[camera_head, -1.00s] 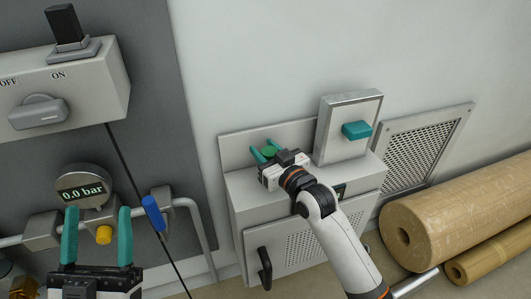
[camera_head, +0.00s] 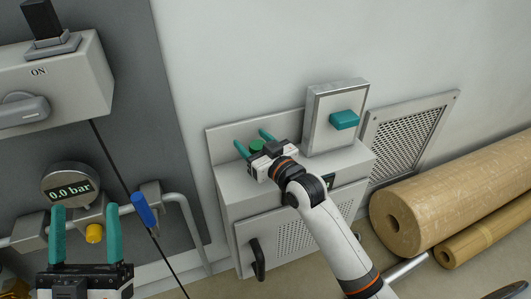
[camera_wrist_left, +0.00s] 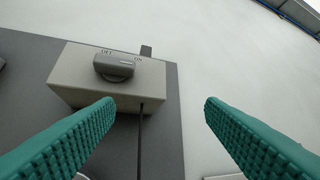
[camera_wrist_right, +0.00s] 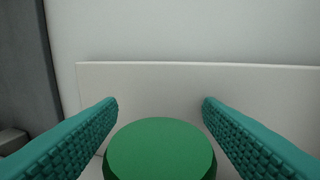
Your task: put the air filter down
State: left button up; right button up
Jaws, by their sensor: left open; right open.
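The air filter appears to be the upright panel (camera_head: 312,120) with a metal frame and a teal handle (camera_head: 344,119). It stands at the right end of the top of a light grey cabinet (camera_head: 230,203), against the wall. My right gripper (camera_head: 252,138) is over the cabinet's left part, apart from the panel. It is open, with its fingers on either side of a green round cap (camera_head: 257,146). The cap (camera_wrist_right: 160,150) sits low between the fingers in the right wrist view. My left gripper (camera_head: 86,207) is open and empty at the lower left, before the pipework.
A pressure gauge (camera_head: 69,184) reads 0.0 bar beside a blue-handled valve (camera_head: 144,209). An OFF/ON switch box (camera_head: 60,75) is above. Paper rolls (camera_head: 455,205) lie at the right, below a wall grille (camera_head: 413,137). The wall above the cabinet is clear.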

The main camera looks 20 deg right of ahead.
jog(key=p+v, duration=0.3)
jog(key=v, duration=0.8)
pick_arm(q)
jog(key=w+f+g+y, duration=0.2)
jog(key=w+f+g, duration=0.1)
jog(key=f+g, duration=0.4)
jog(key=shift+w+a+f, duration=0.25)
jog(key=shift+w+f, duration=0.05)
jog(key=shift+f, duration=0.65)
pick_arm(e)
jog(key=s+a+r+t, duration=0.1)
jog(key=s+a+r, duration=0.2)
jog(key=s+a, duration=0.2)
jog(key=s, duration=0.3)
jog(key=shift+a, duration=0.25)
jog(key=shift+s+f+h, duration=0.1)
jog(key=shift+h, duration=0.2)
